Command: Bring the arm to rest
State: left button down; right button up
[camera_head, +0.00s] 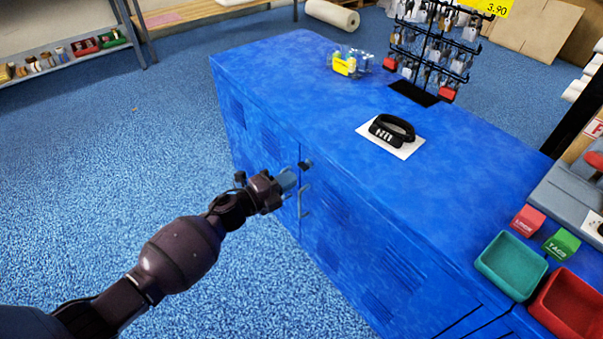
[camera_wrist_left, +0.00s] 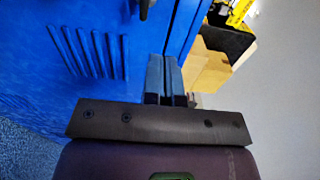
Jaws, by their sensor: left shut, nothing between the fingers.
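My left arm comes in from the lower left in the head view. Its gripper (camera_head: 299,174) is beside the front face of the blue cabinet (camera_head: 262,62), close to the cabinet's handle (camera_head: 304,199). In the left wrist view the two fingers (camera_wrist_left: 164,80) are together and hold nothing. I cannot tell whether the fingertips touch the cabinet. My right gripper is not in view.
A green tray (camera_head: 511,265) and a red tray (camera_head: 568,305) stand at the right. Blue floor (camera_head: 120,150) is clear at left.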

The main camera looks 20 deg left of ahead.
pick_arm(q)
jog(key=s+a+f+n+g+y, duration=0.1)
jog(key=s+a+n+y, duration=0.25)
jog(key=s+n, duration=0.75)
jog(key=s+a+f+n+g+y, duration=0.1)
jog(key=s+a+n+g+y, duration=0.25)
jog(key=s, duration=1.35)
jog(key=s+a+f+n+t+y, duration=0.1)
jog(key=s+a+f+n+y, duration=0.2)
jog(key=s+n, duration=0.85)
jog(key=s+r+m+y+p, duration=0.1)
jog(key=s+r+p, duration=0.2)
jog(key=r+p, duration=0.8)
jog(key=p, duration=0.2)
jog(key=shift+a+r+t+y+p, duration=0.25)
jog(key=shift+t+y+p, duration=0.05)
jog(key=shift+t+p, duration=0.1)
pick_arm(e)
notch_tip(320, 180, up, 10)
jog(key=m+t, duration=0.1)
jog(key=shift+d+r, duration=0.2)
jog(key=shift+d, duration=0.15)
pick_arm(q)
jog(key=shift+f, duration=0.1)
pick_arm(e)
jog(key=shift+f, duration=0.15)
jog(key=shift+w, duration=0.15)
